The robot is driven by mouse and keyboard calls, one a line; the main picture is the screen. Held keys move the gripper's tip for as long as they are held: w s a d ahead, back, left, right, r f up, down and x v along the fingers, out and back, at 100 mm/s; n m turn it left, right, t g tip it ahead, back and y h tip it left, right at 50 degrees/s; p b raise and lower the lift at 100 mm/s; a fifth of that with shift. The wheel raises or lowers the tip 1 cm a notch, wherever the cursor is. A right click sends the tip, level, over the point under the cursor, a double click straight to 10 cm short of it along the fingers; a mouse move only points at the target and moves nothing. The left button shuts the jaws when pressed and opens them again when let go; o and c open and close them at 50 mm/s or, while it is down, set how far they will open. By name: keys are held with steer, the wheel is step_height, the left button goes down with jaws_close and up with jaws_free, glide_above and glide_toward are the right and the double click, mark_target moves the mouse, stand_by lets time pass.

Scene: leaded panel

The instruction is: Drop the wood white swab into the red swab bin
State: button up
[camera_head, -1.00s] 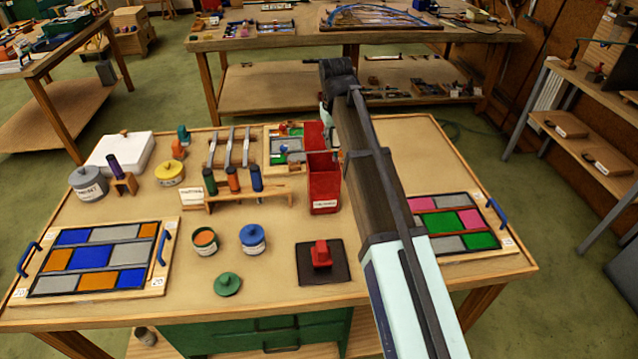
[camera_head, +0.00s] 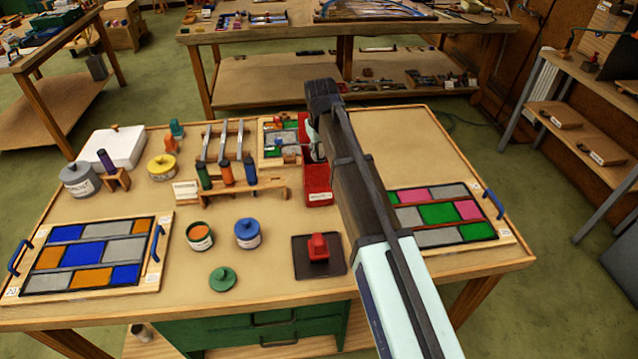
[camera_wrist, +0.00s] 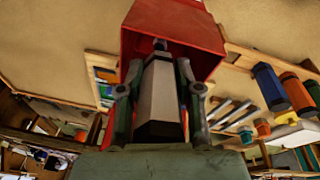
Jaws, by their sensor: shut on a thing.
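My gripper (camera_wrist: 160,92) is shut on the wood white swab (camera_wrist: 158,92), a pale faceted handle with a dark end and a small dark tip. The red swab bin (camera_wrist: 170,25) is just beyond the swab in the wrist view, and the swab's tip overlaps its opening there. I cannot tell whether the tip is inside the rim. In the head view the red swab bin (camera_head: 318,186) stands right of the bench's middle with a label on its front. My arm hides part of its right side, and the swab is too small to make out clearly there.
A wooden rack (camera_head: 228,190) with several coloured-handled tools stands left of the bin. Leaded panels lie at left (camera_head: 88,255) and right (camera_head: 440,210). The bench's back right is clear.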

steer(key=shift+f, duration=0.85)
steer(key=o, duration=1.1)
steer(key=shift+r, duration=0.1)
steer(key=r, duration=0.4)
steer(key=s+r, duration=0.1)
steer(key=r, duration=0.2)
steer(key=s+r, duration=0.1)
steer(key=r, duration=0.3)
steer(key=shift+s+r, duration=0.2)
steer(key=shift+r, duration=0.15)
